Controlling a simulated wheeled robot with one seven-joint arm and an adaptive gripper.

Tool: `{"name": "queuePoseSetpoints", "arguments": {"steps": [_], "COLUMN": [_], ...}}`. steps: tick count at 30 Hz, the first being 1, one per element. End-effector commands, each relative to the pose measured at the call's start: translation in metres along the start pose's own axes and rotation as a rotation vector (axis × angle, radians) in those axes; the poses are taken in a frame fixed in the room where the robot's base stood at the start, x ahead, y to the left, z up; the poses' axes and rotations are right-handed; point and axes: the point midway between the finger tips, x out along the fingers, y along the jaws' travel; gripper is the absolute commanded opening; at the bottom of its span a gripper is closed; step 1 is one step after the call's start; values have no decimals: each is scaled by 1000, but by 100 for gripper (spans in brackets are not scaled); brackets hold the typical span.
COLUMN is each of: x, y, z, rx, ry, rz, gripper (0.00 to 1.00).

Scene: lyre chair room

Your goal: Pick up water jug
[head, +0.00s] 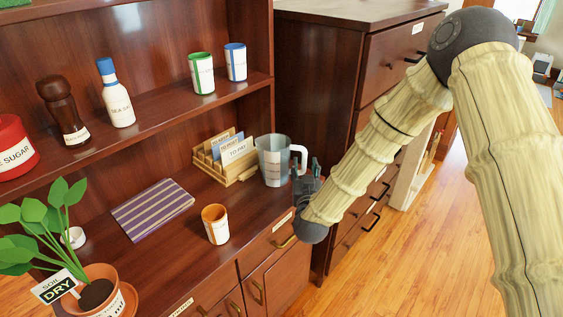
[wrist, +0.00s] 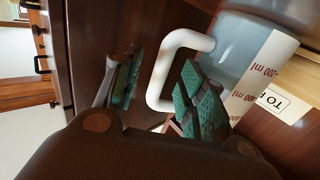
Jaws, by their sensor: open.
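The water jug (head: 270,160) is a clear blue-grey container with a white handle and a label strip. It stands upright at the right end of the wooden counter (head: 165,236). My gripper (head: 306,184) is just right of the jug, at the handle side. In the wrist view my open gripper (wrist: 160,88) has green-padded fingers on either side of the white handle (wrist: 172,62), with the handle showing partly between them. The jug body (wrist: 240,55) lies beyond the right finger. I cannot tell whether any finger touches the handle.
A wooden letter rack (head: 226,160) stands close left of the jug. An orange-rimmed cup (head: 215,224), a striped mat (head: 152,210) and a potted plant (head: 95,290) are further left. A shelf (head: 150,118) overhangs behind. A dark drawer cabinet (head: 335,75) stands to the right.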

Motion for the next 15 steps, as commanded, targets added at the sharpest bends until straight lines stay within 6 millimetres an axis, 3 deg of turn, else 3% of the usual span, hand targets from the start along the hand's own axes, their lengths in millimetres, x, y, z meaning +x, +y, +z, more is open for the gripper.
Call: {"name": "queuePoseSetpoints", "arguments": {"steps": [6, 15], "x": [25, 30], "y": [-1, -1], "z": [-3, -2], "rx": [0, 0], "ry": [1, -1], "rz": [0, -1], "gripper": [41, 41]}}
